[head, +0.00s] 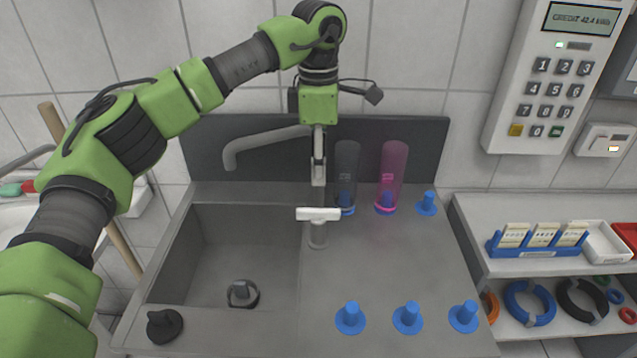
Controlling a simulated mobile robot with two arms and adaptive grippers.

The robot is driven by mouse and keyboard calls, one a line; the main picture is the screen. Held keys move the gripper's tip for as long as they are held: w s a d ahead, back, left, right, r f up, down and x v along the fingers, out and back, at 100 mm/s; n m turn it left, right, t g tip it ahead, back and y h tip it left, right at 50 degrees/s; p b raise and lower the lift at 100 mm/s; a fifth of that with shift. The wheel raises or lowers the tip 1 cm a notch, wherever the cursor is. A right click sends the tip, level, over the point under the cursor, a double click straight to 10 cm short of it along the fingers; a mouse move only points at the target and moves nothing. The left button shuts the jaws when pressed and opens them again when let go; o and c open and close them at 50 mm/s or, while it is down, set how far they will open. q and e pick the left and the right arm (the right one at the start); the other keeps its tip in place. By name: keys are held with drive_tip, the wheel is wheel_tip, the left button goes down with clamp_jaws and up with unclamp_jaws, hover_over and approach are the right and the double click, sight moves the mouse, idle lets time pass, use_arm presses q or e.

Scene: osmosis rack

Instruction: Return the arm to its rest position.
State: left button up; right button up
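My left arm reaches in from the left over the sink, its links bent up and then down. My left gripper (319,172) points straight down above the counter. It is seen edge-on, so I cannot tell how far its fingers are apart; nothing shows held in it. Just below it in the picture stands a grey post with a white crossbar (318,214); they look apart. A dark translucent tube (346,165) stands upright on a blue peg just right of the gripper. A pink translucent tube (394,165) stands on another blue peg further right. My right gripper is not in view.
A grey tap (262,142) arches behind the gripper over the sink basin (190,260). Bare blue pegs (407,318) line the counter front, and one (427,204) stands at back right. A keypad (548,90) hangs on the wall. A shelf (475,225) with rings below stands right.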

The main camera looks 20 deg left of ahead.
use_arm(q)
drive_tip(key=shift+r, duration=0.45)
